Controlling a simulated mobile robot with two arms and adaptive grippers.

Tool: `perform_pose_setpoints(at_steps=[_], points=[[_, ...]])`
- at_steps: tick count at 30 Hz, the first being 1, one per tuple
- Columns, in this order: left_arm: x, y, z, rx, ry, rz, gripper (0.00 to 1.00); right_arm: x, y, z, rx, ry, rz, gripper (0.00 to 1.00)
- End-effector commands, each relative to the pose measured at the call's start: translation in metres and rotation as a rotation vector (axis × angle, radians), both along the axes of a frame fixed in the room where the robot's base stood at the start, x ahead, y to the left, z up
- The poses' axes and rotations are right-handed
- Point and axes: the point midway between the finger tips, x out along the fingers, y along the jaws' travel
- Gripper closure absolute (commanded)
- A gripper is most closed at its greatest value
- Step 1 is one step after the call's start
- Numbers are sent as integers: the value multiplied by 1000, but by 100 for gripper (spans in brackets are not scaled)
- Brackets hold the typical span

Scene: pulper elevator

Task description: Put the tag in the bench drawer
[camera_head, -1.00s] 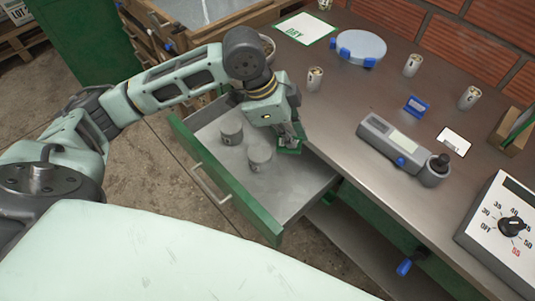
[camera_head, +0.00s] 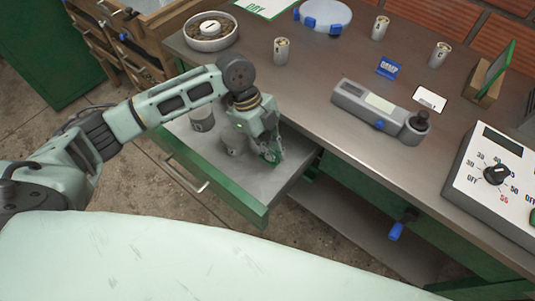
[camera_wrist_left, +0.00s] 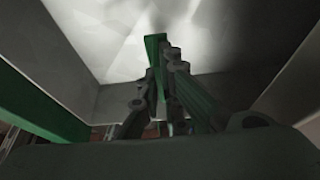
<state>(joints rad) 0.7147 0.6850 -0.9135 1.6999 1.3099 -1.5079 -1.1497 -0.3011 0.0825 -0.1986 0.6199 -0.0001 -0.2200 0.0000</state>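The bench drawer (camera_head: 228,192) is pulled open, with a grey inside, a green front and a bar handle. My left gripper (camera_head: 270,157) reaches down into it near its bench side. It is shut on a small green tag (camera_head: 274,150). My right gripper is not in view.
Two metal cylinders, one in front (camera_head: 202,119), stand in the drawer; my gripper partly hides the other.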

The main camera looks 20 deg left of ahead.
Motion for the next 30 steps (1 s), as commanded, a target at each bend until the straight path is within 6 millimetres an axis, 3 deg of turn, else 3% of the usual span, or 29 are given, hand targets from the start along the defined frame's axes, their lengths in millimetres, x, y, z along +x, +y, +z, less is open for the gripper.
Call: perform_pose_setpoints(at_steps=[7,18,19,24,30], points=[[-1,0,-32,1,2,1,100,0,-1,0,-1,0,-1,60],[0,0,-38,1,0,0,100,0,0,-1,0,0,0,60],[0,0,-37,1,-1,0,93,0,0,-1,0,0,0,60],[0,0,-37,1,0,0,78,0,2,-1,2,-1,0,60],[0,0,-37,1,0,0,77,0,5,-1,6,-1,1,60]])
